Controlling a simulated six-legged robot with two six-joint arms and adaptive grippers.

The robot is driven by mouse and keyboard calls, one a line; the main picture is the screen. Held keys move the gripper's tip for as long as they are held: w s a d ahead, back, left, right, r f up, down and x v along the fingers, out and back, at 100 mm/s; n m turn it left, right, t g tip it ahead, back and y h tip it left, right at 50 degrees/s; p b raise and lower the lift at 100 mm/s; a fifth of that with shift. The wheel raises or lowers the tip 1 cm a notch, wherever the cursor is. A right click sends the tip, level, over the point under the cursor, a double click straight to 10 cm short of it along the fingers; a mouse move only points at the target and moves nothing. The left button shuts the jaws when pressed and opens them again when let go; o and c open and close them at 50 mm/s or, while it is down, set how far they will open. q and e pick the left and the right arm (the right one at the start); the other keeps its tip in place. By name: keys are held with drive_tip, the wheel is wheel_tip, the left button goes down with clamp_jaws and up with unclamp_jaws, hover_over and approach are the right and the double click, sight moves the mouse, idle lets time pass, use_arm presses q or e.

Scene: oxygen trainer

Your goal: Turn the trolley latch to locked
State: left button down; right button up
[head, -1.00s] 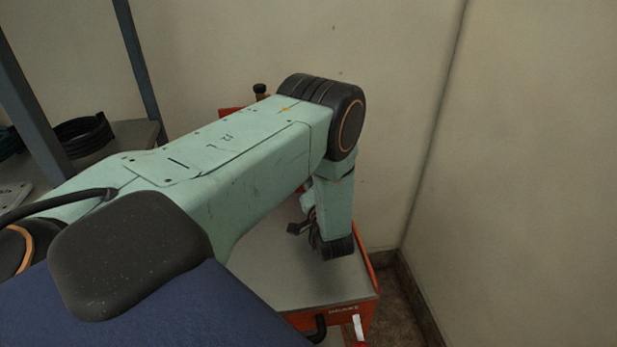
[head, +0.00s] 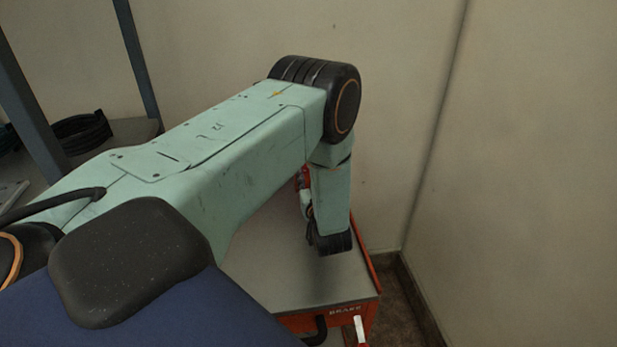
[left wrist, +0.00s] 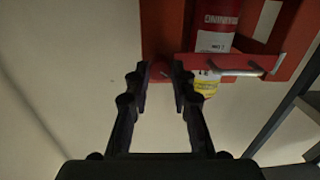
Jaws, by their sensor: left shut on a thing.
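In the left wrist view, my left gripper (left wrist: 162,74) has its two dark fingers close together with a small red part between the tips. That part lines up with the left end of a red bar (left wrist: 232,63), which crosses in front of a red cylinder (left wrist: 213,20). I cannot tell whether this bar is the trolley latch. In the head view, the trolley (head: 290,265) has a grey top and an orange-red front marked BRAKE. A white lever with a red end (head: 360,332) shows at its front right. My left arm hides much of the trolley; my right gripper is out of view.
A red panel (left wrist: 153,28) backs the cylinder, with a yellow label (left wrist: 207,82) beside the bar. In the head view, a shelf (head: 130,128) with coiled black cable (head: 82,132) stands at the left. Bare walls close off the back and right.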

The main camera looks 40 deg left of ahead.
use_arm(q)
drive_tip(key=shift+s+f+n+b, duration=0.1)
drive_tip(key=shift+n+b, duration=0.7)
drive_tip(key=shift+n, duration=2.5)
drive_tip(key=c, duration=1.1)
unclamp_jaws()
drive_tip(key=v, duration=1.2)
drive_tip(key=shift+s+a, duration=0.15)
